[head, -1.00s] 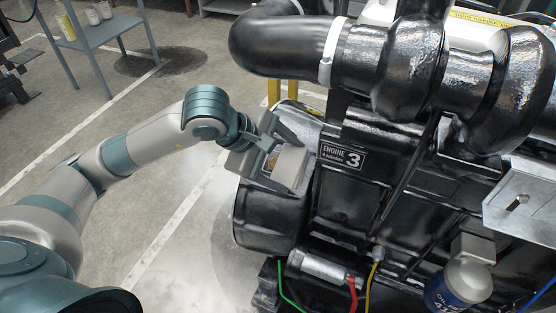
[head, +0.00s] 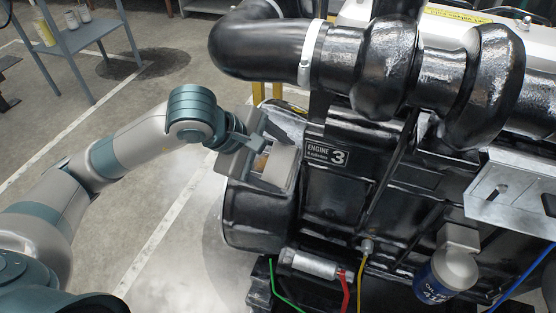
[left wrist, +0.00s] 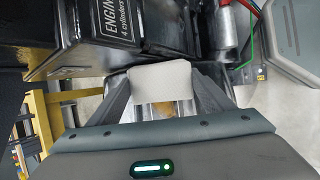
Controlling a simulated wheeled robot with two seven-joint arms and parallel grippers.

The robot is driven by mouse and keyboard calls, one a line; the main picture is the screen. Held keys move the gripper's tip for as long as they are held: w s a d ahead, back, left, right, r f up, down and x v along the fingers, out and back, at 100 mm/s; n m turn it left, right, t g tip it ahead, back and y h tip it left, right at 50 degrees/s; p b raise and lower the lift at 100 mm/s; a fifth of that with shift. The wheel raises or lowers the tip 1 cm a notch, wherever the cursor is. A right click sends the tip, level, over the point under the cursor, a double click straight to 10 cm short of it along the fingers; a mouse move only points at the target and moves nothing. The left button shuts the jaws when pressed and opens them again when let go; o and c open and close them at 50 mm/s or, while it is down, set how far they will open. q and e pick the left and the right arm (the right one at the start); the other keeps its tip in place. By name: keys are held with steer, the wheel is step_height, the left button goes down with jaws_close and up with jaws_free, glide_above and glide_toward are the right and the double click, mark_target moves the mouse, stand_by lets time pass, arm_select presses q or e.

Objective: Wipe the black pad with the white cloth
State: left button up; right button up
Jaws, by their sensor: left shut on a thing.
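My left gripper (head: 270,164) is at the left end of the black engine, beside a black plate marked ENGINE 3 (head: 327,153). It is shut on a pale, flat-faced thing that looks like the white cloth (left wrist: 163,82); in the left wrist view it spans between the two fingers. A bit of orange-brown shows behind it. The cloth is close to the engine's dark surface, but I cannot tell if it touches. I cannot make out a separate black pad; the gripper may hide it. My right gripper is not in view.
The engine (head: 390,190) fills the right side, with a thick black pipe (head: 260,45) above the gripper. A blue-and-white oil filter (head: 440,278) and coloured cables hang low. A grey cart (head: 80,38) stands far left. The floor between is open.

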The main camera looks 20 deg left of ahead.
mark_target(285, 165)
arm_select(q)
steer(key=shift+s+r, duration=0.2)
steer(key=shift+r, duration=0.3)
steer(key=r+p, duration=0.1)
steer(key=s+r+p, duration=0.1)
steer(key=p, duration=0.1)
steer(key=shift+s+r, duration=0.2)
steer(key=shift+s, duration=0.05)
steer(key=p, duration=0.2)
steer(key=r+p, duration=0.1)
steer(key=p, duration=0.2)
steer(key=shift+s+r+p, duration=0.3)
steer(key=shift+p, duration=0.05)
steer(key=s+r+p, duration=0.1)
steer(key=p, duration=0.3)
steer(key=shift+a, duration=0.1)
stand_by(0.8)
